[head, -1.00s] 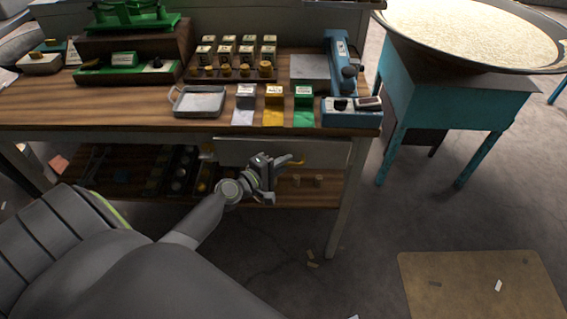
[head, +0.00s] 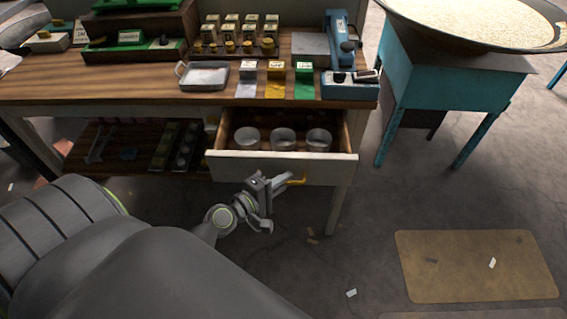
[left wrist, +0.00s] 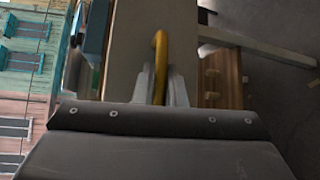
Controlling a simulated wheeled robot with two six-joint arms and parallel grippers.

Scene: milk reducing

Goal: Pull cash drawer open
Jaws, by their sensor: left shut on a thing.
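The cash drawer (head: 282,168) stands pulled out from under the table top in the head view. Several clear round cups sit inside it, three of them plain to see, one in the middle (head: 284,138). My left gripper (head: 286,181) is at the drawer's front face, shut on the yellow handle (head: 297,181). In the left wrist view the curved yellow handle (left wrist: 160,62) runs between the gripper's fingers (left wrist: 160,92), against the pale drawer front (left wrist: 128,50). My right gripper is not in view.
The wooden table (head: 130,88) holds a metal tray (head: 205,76), small packets (head: 275,80) and a blue sealer-like device (head: 345,60). A teal stand (head: 450,85) with a wide pan is at the right. A brown mat (head: 480,265) lies on open floor.

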